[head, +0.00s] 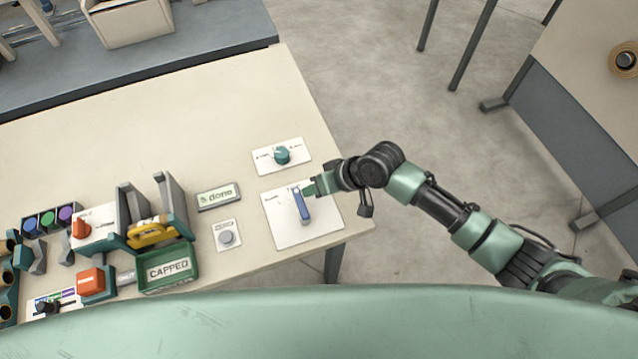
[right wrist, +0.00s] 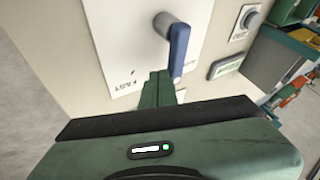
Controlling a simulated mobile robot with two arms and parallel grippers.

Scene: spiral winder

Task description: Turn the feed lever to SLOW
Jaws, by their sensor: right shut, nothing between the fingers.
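The feed lever (head: 302,207) is a blue handle on a grey pivot, on a white plate (head: 284,229) near the table's right end. In the head view the handle points up and slightly left from its pivot. In the right wrist view the lever (right wrist: 178,50) stands beside the printed word FAST (right wrist: 121,80); I cannot read SLOW in either view. My right gripper (head: 309,189) is shut and empty, just right of the handle's free end. In the right wrist view its fingertips (right wrist: 161,80) are close beside the handle; I cannot tell whether they touch. My left gripper is out of view.
A teal knob (head: 282,154) on a white plate is behind the lever. A grey button (head: 227,237) and a "done" sign (head: 218,196) are to its left. Further left are a green CAPPED tray (head: 168,268) and a yellow object (head: 151,233). Floor lies beyond the table's right edge.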

